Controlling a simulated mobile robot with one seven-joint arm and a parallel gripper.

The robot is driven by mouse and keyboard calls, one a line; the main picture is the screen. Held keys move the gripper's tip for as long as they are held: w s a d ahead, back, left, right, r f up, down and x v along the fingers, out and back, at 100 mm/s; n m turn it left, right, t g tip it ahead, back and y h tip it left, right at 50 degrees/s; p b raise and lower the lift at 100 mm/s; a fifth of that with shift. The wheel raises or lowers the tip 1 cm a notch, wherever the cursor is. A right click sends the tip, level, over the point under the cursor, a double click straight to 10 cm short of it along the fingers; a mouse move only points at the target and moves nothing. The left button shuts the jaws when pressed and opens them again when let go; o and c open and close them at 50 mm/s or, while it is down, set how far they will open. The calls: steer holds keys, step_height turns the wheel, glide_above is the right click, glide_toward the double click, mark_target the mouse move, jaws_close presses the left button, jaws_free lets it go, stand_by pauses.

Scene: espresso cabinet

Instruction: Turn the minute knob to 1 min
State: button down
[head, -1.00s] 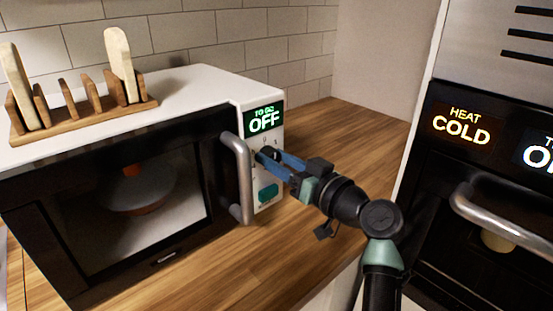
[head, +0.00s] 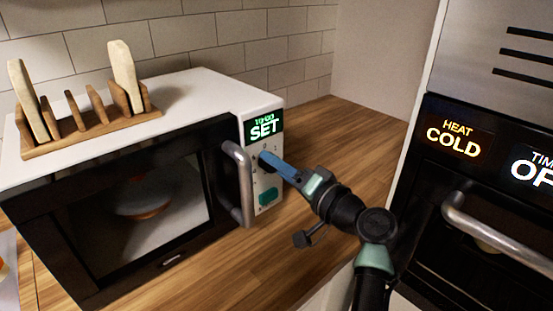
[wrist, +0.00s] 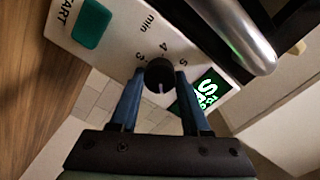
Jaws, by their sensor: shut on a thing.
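The minute knob (wrist: 159,74) is a small round black dial on the white control panel. Around it in the wrist view are the printed numbers 3, 4 and 5 and the word "min". A pale pointer line on the knob faces the bottom of that picture. The blue fingers of my gripper (wrist: 160,80) stand on either side of the knob, shut on it. In the head view my gripper (head: 265,157) reaches the panel from the right and mostly hides the knob. The microwave display (head: 264,128) reads SET in green, with smaller, hard-to-read text above.
The microwave's metal door handle (head: 238,182) is just left of the panel. A green START button (head: 268,196) is below the knob. A wooden rack (head: 88,132) stands on top. An oven (head: 478,105) showing HEAT COLD is at right. The wooden counter (head: 335,125) behind is clear.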

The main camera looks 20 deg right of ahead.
steer(key=shift+m+p, duration=0.55)
steer(key=shift+m, duration=0.65)
steer(key=shift+f+m, duration=0.1)
steer(key=shift+m, duration=0.2)
steer(key=shift+c, duration=1.9)
jaws_free()
steer(key=shift+s, duration=0.1)
steer(key=v, duration=1.3)
steer(key=shift+b, duration=0.4)
